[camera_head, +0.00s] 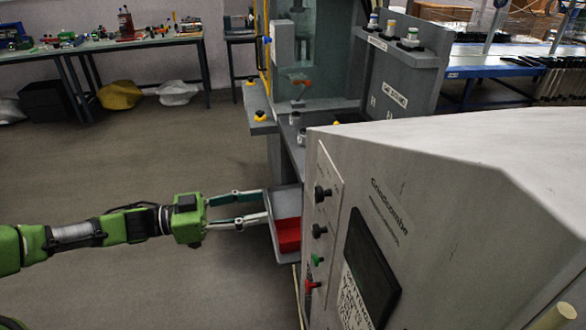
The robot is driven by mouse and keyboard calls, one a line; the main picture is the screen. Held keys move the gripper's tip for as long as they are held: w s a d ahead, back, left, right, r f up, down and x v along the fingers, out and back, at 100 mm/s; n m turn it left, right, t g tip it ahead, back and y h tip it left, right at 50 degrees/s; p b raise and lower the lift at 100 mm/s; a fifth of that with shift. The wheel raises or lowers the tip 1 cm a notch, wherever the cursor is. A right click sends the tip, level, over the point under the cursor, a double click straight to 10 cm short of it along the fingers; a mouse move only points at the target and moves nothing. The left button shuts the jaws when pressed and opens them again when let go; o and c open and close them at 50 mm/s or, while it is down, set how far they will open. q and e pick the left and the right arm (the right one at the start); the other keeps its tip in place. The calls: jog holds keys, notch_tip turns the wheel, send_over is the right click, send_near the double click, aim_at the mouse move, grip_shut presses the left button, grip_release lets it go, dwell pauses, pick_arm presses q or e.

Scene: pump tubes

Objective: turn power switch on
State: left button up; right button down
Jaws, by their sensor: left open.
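A grey-white machine cabinet (450,180) fills the right of the head view. Its narrow side panel carries an upper black knob (321,194), a lower black knob (318,230), a green button (316,260) and a red button (312,285). The labels are too small to read, so I cannot tell which control is the power switch. My left gripper (265,204) reaches in from the left, open and empty, its two fingers apart and pointing right. The fingertips are left of the panel, apart from the knobs in the picture. My right gripper is not in view.
A grey tray (257,201) with a red bin (288,235) lies just beyond my left fingertips, beside the cabinet. A dark screen (370,268) is right of the buttons. A grey machine (400,75) stands behind. The floor at left is clear.

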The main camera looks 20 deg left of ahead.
pick_arm(q)
jog(key=r, duration=0.1)
jog(key=p, duration=0.2)
send_near(316, 194)
jog(key=p+x, duration=0.2)
jog(key=x, duration=0.6)
jog(key=shift+w+d+f, duration=0.1)
jog(key=shift+w, duration=0.1)
jog(key=shift+w+d, duration=0.15)
jog(key=shift+d, duration=0.05)
jog(key=shift+f, duration=0.15)
jog(key=c, duration=1.1)
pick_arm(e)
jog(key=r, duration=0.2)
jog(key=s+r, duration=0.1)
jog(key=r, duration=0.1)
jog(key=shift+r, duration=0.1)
